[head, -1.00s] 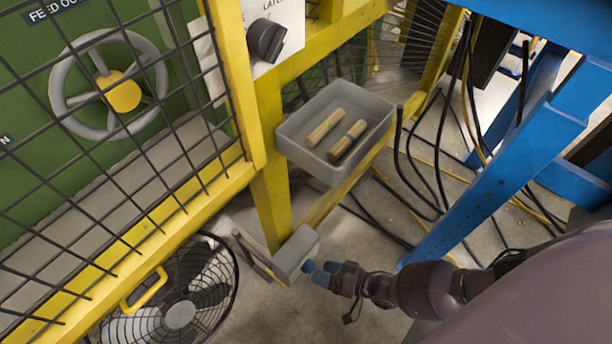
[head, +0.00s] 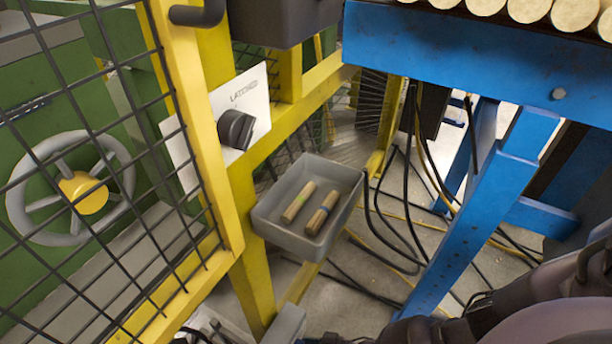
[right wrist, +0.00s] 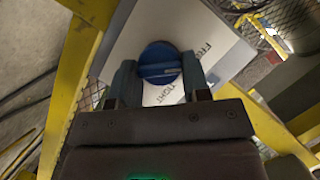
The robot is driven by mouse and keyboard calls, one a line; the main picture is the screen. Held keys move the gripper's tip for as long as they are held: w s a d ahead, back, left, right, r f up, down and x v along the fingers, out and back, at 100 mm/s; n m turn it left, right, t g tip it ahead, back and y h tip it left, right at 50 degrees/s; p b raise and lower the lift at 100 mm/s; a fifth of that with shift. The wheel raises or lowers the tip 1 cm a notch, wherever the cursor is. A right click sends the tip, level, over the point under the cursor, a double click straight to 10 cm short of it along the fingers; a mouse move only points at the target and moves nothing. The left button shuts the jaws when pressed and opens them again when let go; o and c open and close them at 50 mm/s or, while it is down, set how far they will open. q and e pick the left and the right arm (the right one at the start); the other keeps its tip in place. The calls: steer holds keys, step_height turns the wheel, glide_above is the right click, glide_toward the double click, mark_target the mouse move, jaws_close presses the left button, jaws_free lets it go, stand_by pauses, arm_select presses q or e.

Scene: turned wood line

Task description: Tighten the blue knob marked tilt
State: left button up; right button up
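The blue knob (right wrist: 160,68) is round with a raised bar across its face. It sits on a pale plate (right wrist: 128,45) lettered FREE and TIGHT in the right wrist view. My right gripper (right wrist: 159,70) has its fingers on either side of the knob, close to its edges. I cannot tell whether they press on it. The grey box (head: 285,326) low on the yellow post shows at the bottom of the head view; no blue knob is visible on it there. The word tilt is not readable. My left gripper is out of view.
A black knob (head: 236,129) sits on a white panel above. A grey tray (head: 265,222) with two wooden pieces juts from the yellow frame. A mesh guard (head: 110,150) stands left, a blue stand (head: 470,200) right. Cables (head: 385,225) hang between.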

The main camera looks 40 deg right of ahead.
steer(key=shift+c, duration=1.4)
steer(key=m+y, duration=0.1)
steer(key=m, duration=0.1)
steer(key=shift+w+f+m+y, duration=0.1)
steer(key=shift+f+m+y, duration=0.05)
steer(key=shift+m+y, duration=0.2)
steer(key=shift+d+f+m+t+y, duration=0.1)
steer(key=shift+m+t+y, duration=0.45)
steer(key=shift+m, duration=0.8)
steer(key=o, duration=0.9)
